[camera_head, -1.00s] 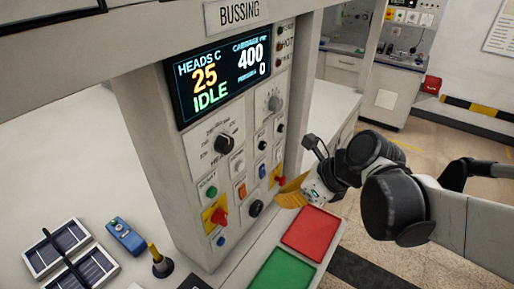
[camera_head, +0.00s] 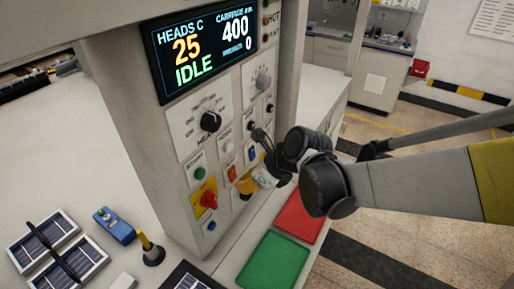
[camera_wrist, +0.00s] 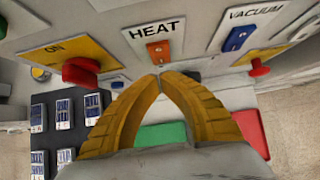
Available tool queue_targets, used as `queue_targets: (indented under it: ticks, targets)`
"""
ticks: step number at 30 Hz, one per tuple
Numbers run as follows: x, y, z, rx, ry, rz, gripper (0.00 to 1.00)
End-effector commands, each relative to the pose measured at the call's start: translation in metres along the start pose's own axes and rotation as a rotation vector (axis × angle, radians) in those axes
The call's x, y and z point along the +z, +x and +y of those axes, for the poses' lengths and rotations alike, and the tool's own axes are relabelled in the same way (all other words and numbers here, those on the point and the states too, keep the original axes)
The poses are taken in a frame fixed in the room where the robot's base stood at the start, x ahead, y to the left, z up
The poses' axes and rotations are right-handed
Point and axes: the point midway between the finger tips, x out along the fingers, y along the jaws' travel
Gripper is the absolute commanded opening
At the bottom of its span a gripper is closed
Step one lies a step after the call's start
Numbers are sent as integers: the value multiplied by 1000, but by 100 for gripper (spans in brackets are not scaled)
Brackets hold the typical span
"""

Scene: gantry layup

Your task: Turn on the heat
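The orange HEAT switch (camera_wrist: 158,52) sits on a white plate labelled HEAT in the wrist view. In the head view the orange switch (camera_head: 231,172) is on the panel's front, just left of my gripper (camera_head: 246,184). My gripper's yellow fingers (camera_wrist: 160,77) meet at their tips, with nothing visible between them. The tips appear just below the HEAT switch in the wrist view; I cannot tell whether they touch it. The display (camera_head: 205,47) reads HEADS C 25, CARRIAGE 400 and IDLE.
A red knob on a yellow ON plate (camera_wrist: 80,72) is left of HEAT. A blue VACUUM switch (camera_wrist: 237,38) and another red knob (camera_wrist: 259,68) are to the right. Green (camera_head: 273,261) and red (camera_head: 300,216) pads lie below the panel.

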Motion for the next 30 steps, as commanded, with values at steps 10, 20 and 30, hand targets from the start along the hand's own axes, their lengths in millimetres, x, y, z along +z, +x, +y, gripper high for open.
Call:
queue_targets:
  ticks: [10, 20, 30]
  targets:
    - [8, 8, 0, 0, 1, 0, 0]
    - [12, 21, 0, 1, -2, -1, 0]
    - [15, 15, 0, 0, 0, 0, 0]
